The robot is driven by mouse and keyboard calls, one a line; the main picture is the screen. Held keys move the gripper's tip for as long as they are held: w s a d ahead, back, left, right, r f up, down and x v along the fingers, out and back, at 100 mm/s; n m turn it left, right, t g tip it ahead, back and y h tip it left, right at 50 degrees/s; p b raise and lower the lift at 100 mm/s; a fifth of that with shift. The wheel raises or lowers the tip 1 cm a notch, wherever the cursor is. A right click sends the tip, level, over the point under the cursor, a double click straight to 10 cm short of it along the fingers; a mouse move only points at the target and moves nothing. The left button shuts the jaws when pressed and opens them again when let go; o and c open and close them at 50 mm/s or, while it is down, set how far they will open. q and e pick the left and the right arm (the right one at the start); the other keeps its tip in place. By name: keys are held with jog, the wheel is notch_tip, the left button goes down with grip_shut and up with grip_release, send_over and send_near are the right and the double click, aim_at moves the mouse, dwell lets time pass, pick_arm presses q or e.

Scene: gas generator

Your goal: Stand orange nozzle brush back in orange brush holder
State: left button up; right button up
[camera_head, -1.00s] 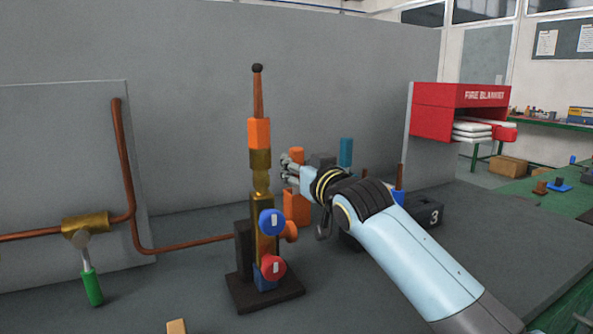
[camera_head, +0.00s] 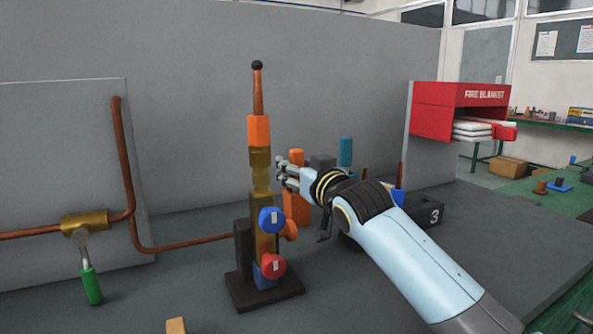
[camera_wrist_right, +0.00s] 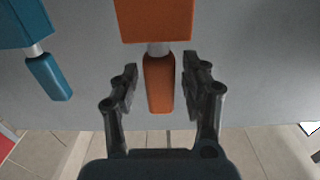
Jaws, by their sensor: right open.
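The orange nozzle brush (camera_wrist_right: 160,84) shows in the right wrist view as a rounded orange handle on a short grey stem. The stem runs into the orange brush holder (camera_wrist_right: 155,18), so the brush appears to stand in it. In the head view, the handle top (camera_head: 296,156) shows above the holder (camera_head: 297,207), partly behind my right gripper (camera_head: 283,173). My right gripper is open; in the right wrist view its fingers (camera_wrist_right: 160,88) stand on either side of the handle, with a visible gap at each side. My left gripper is not in view.
A tall brass torch stand (camera_head: 263,190) with red and blue knobs is close left. A dark block marked 3 (camera_head: 430,215) lies right.

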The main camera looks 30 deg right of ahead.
jog(key=s, duration=1)
jog(key=shift+s+p, duration=0.4)
jog(key=shift+p, duration=0.05)
jog(key=shift+a+r, duration=0.1)
